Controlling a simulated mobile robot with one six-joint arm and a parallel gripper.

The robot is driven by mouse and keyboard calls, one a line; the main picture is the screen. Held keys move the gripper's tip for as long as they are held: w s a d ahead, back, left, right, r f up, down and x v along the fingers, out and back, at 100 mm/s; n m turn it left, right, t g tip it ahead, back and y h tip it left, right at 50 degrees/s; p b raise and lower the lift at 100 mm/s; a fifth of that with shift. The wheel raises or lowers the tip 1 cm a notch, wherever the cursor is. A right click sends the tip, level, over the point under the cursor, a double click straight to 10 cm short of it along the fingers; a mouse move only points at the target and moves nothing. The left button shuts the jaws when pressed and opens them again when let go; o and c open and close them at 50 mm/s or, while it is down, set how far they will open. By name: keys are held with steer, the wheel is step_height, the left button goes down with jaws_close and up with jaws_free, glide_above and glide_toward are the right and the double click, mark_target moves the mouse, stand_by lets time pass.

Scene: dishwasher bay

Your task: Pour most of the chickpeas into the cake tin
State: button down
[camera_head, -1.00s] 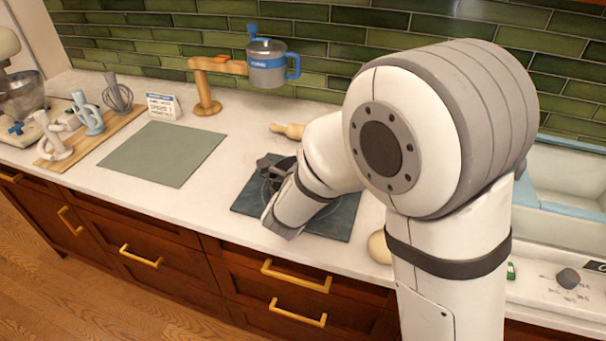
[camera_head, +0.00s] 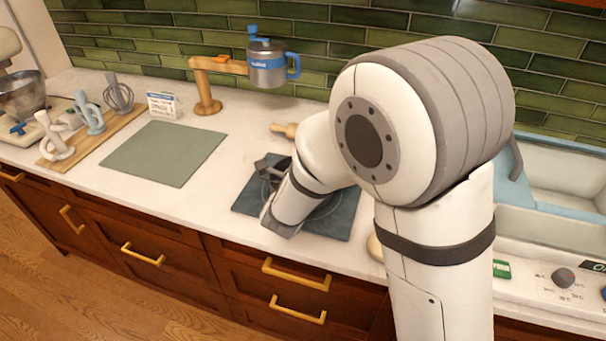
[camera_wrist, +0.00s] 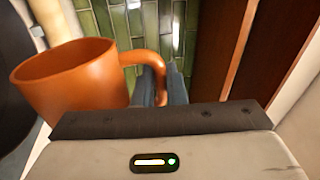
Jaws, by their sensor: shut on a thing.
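An orange mug (camera_wrist: 75,82) fills the left of the wrist view. My gripper (camera_wrist: 160,84) is shut on its handle. The wall tiles run up and down in this view, so the wrist is rolled and the mug looks tipped far over. Its visible inner wall is bare orange; I see no chickpeas. A dark rounded thing (camera_wrist: 14,85) at the left edge, beside the mug's rim, may be the cake tin. In the head view my forearm covers most of a dark slate mat (camera_head: 340,220), and the mug and tin cannot be made out clearly.
A wooden stand (camera_head: 205,95) and a grey-blue lidded pitcher (camera_head: 268,68) are at the back. A green-grey mat (camera_head: 165,153) lies clear to the left, by a board (camera_head: 60,152) of utensil holders. A pale round thing (camera_head: 375,247) sits near the counter's front edge.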

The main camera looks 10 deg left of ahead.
steer(key=shift+w+a+r+n+y+p, duration=0.15)
steer(key=shift+a+n+p, duration=0.35)
steer(key=shift+p, duration=0.35)
steer(key=shift+w+a+r+n+y+p, duration=0.1)
steer(key=shift+a+n+y+p, duration=0.1)
steer(key=shift+a+n+p, duration=0.45)
steer(key=shift+w+a+r+n+y+p, duration=0.15)
steer(key=shift+n+p, duration=0.2)
steer(key=shift+p, duration=0.65)
stand_by(1.1)
steer(key=shift+a+f+n+p, duration=0.15)
steer(key=shift+a+n+p, duration=0.6)
steer(key=shift+p, duration=0.35)
stand_by(0.7)
